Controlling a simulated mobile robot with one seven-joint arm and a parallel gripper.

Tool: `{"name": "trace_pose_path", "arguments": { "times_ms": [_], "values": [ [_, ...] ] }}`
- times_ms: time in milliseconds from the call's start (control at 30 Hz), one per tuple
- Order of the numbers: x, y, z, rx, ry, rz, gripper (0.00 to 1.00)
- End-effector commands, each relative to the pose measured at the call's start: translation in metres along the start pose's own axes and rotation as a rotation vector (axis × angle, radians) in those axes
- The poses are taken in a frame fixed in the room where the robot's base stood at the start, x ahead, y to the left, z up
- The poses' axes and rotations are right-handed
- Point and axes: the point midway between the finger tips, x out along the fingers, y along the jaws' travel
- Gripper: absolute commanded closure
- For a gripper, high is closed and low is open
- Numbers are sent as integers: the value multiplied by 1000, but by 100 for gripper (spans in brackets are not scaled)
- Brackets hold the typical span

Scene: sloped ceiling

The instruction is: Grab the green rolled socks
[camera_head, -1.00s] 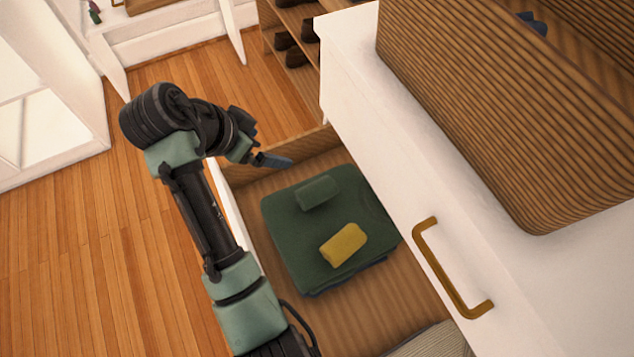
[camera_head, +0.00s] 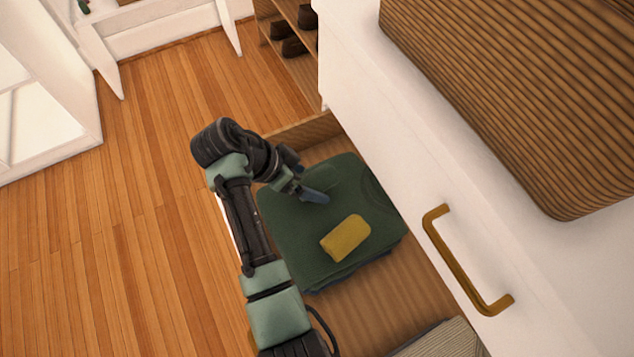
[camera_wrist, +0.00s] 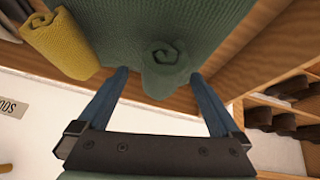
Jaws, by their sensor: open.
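The green rolled socks (camera_wrist: 166,68) lie on a folded green garment (camera_wrist: 120,20) in an open drawer. In the head view a part of the socks (camera_head: 325,180) shows just beyond my gripper (camera_head: 312,196), which hides the rest. In the wrist view my gripper (camera_wrist: 162,92) is open, with its two blue fingers on either side of the socks' near end. Nothing is held. I cannot tell whether the fingers touch the socks or the garment.
A yellow roll (camera_head: 346,238) lies on the same garment, left of the fingers in the wrist view. The drawer's wooden wall (camera_head: 300,133) is close to the gripper. A white cabinet with a brass handle (camera_head: 465,262) and a wicker basket (camera_head: 530,90) stand at the right.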

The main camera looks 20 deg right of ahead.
Motion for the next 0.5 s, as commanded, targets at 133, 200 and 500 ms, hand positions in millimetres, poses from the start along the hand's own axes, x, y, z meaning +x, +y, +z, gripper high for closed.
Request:
{"name": "trace_pose_path", "arguments": {
  "times_ms": [133,200,500],
  "values": [
    [21,0,1,0,-1,2,0],
    [24,0,0,0,-1,0,0],
    [24,0,0,0,0,-1,13]
  ]
}}
